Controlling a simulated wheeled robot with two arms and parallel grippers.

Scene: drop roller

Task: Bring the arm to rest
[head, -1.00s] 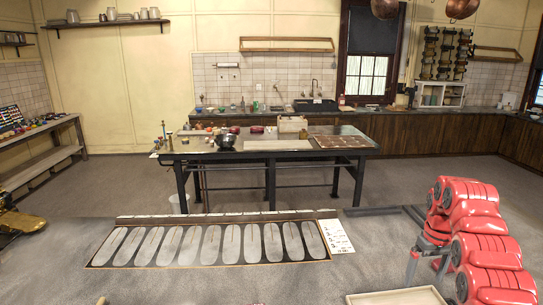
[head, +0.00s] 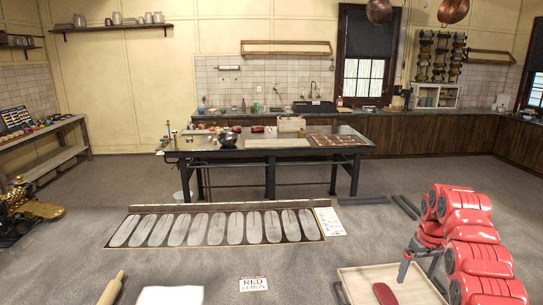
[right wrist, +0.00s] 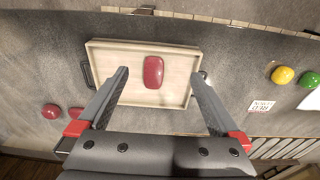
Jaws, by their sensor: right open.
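My right arm comes in from the right in the head view, red and folded. Its gripper (head: 416,272) points down, with grey fingers apart. In the right wrist view the open gripper (right wrist: 160,82) has nothing between its fingertips. Beyond the fingers is a shallow pale wooden tray (right wrist: 120,85) with dark handles, also in the head view (head: 352,275). A red rounded oblong piece (right wrist: 153,72) lies in the tray, clear of the fingers; it also shows in the head view (head: 384,294). My left gripper is not in view.
A long board with pale oval slots (head: 165,230) lies on the grey surface. A rolling pin (head: 112,288), white sheet (head: 170,296) and RED LEMON card (head: 253,284) lie nearer. A brass machine (head: 35,209) stands far left. A dark table (head: 270,160) stands behind.

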